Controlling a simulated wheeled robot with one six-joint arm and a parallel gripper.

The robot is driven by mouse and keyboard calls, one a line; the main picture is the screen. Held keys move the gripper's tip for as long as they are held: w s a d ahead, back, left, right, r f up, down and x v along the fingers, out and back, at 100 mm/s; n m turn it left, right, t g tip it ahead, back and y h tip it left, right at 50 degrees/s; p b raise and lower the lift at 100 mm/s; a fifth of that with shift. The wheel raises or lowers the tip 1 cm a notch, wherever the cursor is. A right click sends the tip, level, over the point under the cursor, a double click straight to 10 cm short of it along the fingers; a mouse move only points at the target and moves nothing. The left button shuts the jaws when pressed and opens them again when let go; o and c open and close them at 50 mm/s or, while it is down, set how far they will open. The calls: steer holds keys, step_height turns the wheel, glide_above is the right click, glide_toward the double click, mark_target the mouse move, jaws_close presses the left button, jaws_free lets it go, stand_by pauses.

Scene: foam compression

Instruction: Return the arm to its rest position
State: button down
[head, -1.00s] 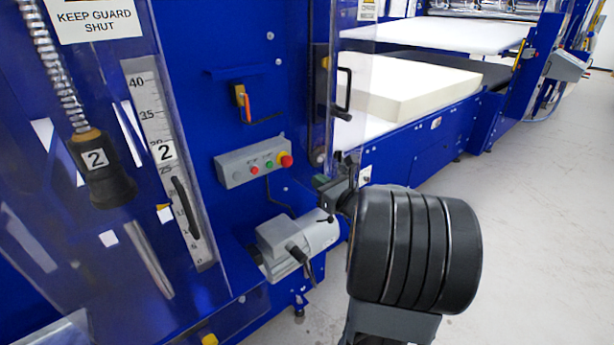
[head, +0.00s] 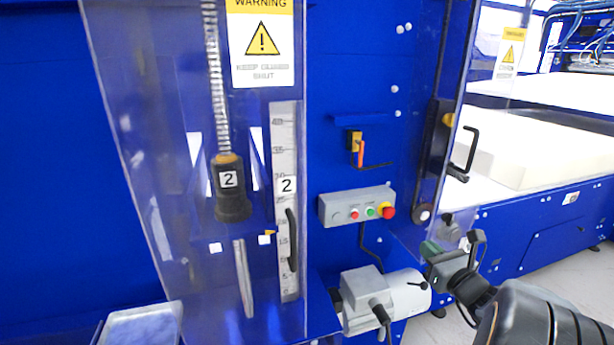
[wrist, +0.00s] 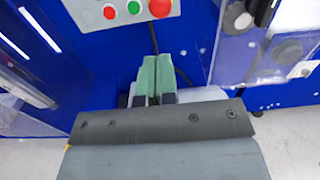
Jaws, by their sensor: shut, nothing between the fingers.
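My gripper (head: 432,250) is at the lower right in the head view, in front of the blue machine and just above the right end of the grey motor (head: 385,300). In the wrist view my gripper (wrist: 155,75) shows its two green fingertips side by side, shut with nothing between them. The fingers point toward the machine below the control box. My black arm reaches in from the bottom right corner of the head view.
A grey control box (head: 357,206) with red, green and emergency-stop buttons is on the blue panel. A black handle (head: 468,155) and white foam block (head: 530,150) are at right.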

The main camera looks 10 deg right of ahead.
steer(key=s+a+f+n+g+y+p, duration=0.1)
steer(key=s+a+f+n+g+y, duration=0.1)
steer(key=s+a+f+n+g, duration=0.5)
steer(key=s+a+f+n+g+y+p, duration=0.1)
steer(key=a+n+g, duration=0.4)
steer(key=n, duration=0.7)
steer(key=s+a+r+n+g+h+p, duration=0.1)
steer(key=s+a+r+n+h+p, duration=0.1)
steer(key=n, duration=0.5)
steer(key=s+a+r+n+g+h+p, duration=0.1)
steer(key=s+a+r+n+h+p, duration=0.1)
steer(key=a+r+n, duration=0.3)
steer(key=shift+a+n+h, duration=0.6)
steer(key=shift+a+n, duration=0.25)
steer(key=shift+n, duration=0.95)
steer(key=c, duration=1.9)
jaws_free()
